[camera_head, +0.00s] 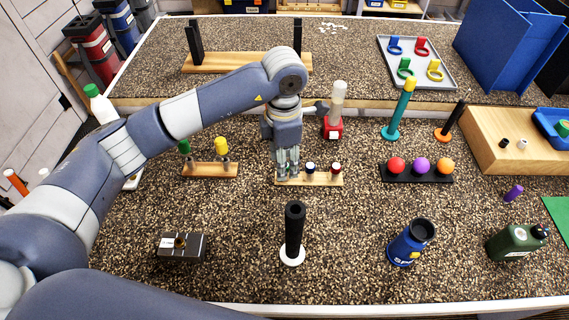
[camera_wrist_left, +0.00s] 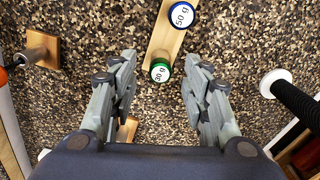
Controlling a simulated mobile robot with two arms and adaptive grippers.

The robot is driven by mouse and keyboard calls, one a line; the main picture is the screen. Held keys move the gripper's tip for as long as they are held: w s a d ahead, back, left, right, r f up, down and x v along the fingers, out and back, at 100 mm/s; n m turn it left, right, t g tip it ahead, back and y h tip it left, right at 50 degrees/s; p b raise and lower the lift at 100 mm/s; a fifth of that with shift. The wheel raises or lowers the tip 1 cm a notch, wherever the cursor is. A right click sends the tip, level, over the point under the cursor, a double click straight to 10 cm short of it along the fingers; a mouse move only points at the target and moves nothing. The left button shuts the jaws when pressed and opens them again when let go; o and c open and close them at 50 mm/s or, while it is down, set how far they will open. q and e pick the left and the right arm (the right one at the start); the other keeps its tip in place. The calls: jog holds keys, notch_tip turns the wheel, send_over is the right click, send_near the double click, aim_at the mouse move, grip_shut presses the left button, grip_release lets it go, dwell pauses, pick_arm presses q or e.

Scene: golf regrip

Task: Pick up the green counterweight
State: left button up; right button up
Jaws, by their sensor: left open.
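The green counterweight (camera_wrist_left: 160,72) shows in the left wrist view as a green-rimmed disc with a white top marked "30 g". It stands at the near end of a light wooden strip (camera_wrist_left: 165,42). The strip also shows in the head view (camera_head: 325,180); there my gripper mostly hides the green counterweight at its left end. My left gripper (camera_head: 288,174) points down over that end, open, with the counterweight framed between its two fingers. I cannot tell how far down around it the fingertips reach. My right gripper is in neither view.
A blue counterweight (camera_wrist_left: 181,14), marked "50 g", and a red counterweight (camera_head: 335,168) stand on the same strip. A black grip on a white base (camera_head: 292,256) stands in front. The speckled counter between is clear.

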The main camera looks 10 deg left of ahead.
pick_arm(q)
jog(key=shift+f, duration=0.25)
jog(key=c, duration=1)
